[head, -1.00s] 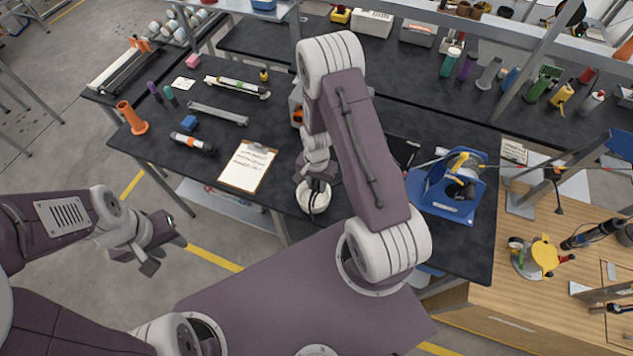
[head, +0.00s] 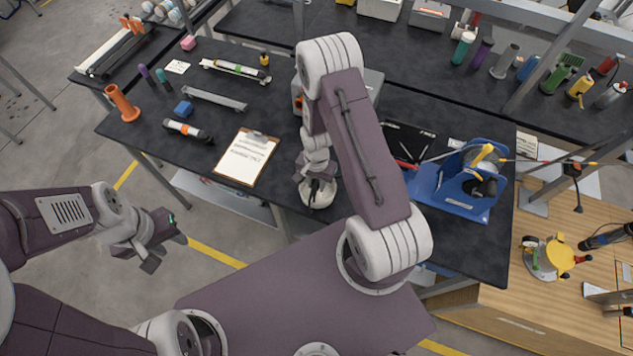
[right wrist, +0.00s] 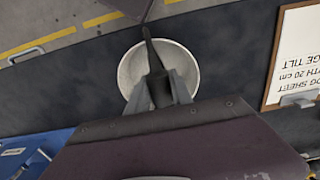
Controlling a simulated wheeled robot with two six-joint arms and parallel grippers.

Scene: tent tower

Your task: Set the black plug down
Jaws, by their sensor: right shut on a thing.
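My right gripper (right wrist: 160,88) is shut on a dark, pointed thing, which I take as the black plug (right wrist: 150,48). In the right wrist view the plug is in front of a round white bowl-like thing (right wrist: 129,76). I cannot tell whether the plug touches it. In the head view my right gripper (head: 316,182) is over the same white round thing (head: 328,199) at the front edge of the black table, and the plug is mostly hidden there. My left gripper (head: 166,252) is open and empty, over the floor left of my base.
A clipboard (head: 246,158) lies left of the white round thing on the black table (head: 275,107). A blue stand (head: 446,201) with a reel is to the right. An orange cone-like thing (head: 122,104) stands at the left edge. Some table lies bare around the clipboard.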

